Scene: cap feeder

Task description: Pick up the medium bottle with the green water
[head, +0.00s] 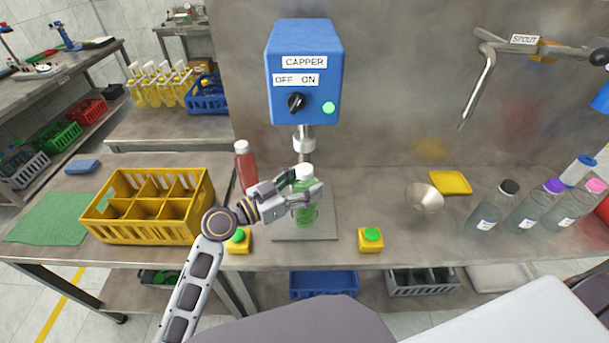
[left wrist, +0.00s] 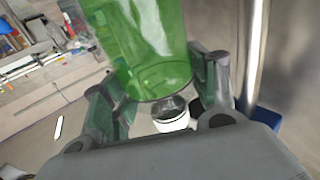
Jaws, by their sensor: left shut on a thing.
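The bottle with green water (head: 305,213) has a white cap and stands upright at the capper's grey base plate (head: 290,234), below the capper head. My left gripper (head: 303,191) comes in from the left and is shut on the bottle at its upper part. In the left wrist view the green bottle (left wrist: 148,45) fills the space between the fingers of my left gripper (left wrist: 160,85). I cannot tell whether the bottle's bottom touches the plate. My right gripper is not in view.
The blue capper (head: 305,75) stands behind. A red bottle (head: 246,168) is just left. Yellow button boxes (head: 238,247) (head: 370,246) flank the plate. A yellow crate (head: 195,225) is left. A funnel (head: 424,198) and several clear bottles (head: 492,210) are right.

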